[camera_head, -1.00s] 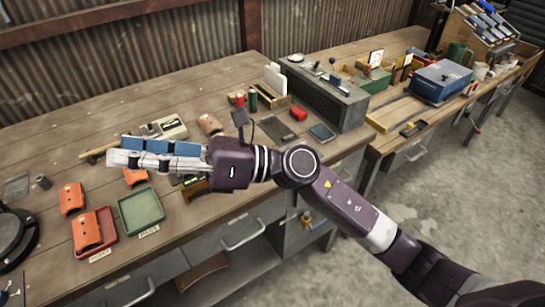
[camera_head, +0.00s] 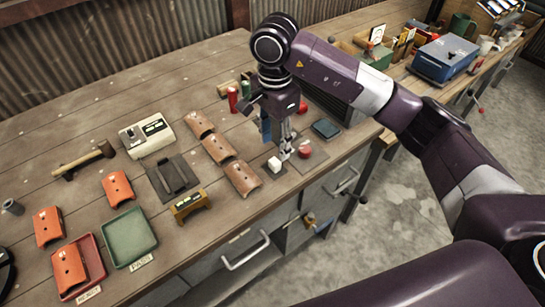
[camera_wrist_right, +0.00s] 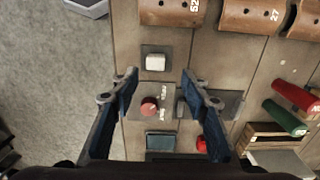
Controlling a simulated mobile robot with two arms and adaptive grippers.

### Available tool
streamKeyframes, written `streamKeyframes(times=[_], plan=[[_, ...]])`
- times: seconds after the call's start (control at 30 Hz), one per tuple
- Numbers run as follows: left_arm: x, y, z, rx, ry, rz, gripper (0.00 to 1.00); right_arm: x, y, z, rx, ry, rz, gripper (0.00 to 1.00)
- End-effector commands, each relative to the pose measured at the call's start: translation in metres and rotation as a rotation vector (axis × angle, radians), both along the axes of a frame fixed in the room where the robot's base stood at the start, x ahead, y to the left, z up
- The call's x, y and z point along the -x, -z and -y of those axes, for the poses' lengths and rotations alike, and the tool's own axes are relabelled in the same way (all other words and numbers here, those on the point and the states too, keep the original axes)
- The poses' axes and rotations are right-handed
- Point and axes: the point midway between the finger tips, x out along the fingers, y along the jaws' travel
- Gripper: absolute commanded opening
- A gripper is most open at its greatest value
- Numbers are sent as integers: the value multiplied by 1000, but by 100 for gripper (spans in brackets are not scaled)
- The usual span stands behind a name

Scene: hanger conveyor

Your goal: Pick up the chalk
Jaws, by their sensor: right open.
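A small white block (camera_head: 275,164), perhaps the chalk, sits near the front edge of the bench. In the right wrist view the white block (camera_wrist_right: 155,62) lies on a dark square pad, beyond the fingertips. My right gripper (camera_head: 286,149) points down beside it, open and empty. In the wrist view its two fingers (camera_wrist_right: 157,92) stand apart over a red round piece (camera_wrist_right: 149,106) on a grey plate. Small white marks or pieces beside the red piece are too small to tell. The height above the bench is unclear. My left gripper is out of view.
Brown curved pieces (camera_head: 241,177) lie left of the gripper. A red cylinder (camera_head: 232,99) stands behind it. A dark blue flat case (camera_head: 326,129) lies to the right. A green tray (camera_head: 129,238) and a red tray (camera_head: 92,266) are at the front left.

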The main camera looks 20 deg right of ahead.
Motion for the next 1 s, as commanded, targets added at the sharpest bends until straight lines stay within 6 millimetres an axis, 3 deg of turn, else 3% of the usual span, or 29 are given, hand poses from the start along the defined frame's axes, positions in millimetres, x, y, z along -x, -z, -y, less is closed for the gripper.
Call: streamKeyframes(times=[0.1, 0.27, 0.37, 0.5, 0.63, 0.77, 1.0], plan=[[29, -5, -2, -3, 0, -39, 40, 2, 11, -1, -2, -1, -2, 42], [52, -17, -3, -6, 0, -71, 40, 7, 28, -2, -3, 1, -5, 42], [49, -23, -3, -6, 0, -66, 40, 9, 43, -3, -5, 1, -5, 42], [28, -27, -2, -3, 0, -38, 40, 8, 57, -3, -5, 1, -2, 42], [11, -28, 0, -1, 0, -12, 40, 7, 61, -3, -4, 0, 1, 42], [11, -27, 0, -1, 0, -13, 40, 7, 61, -3, -5, 0, 1, 42], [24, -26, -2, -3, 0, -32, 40, 7, 60, -3, -5, 0, 1, 16]])
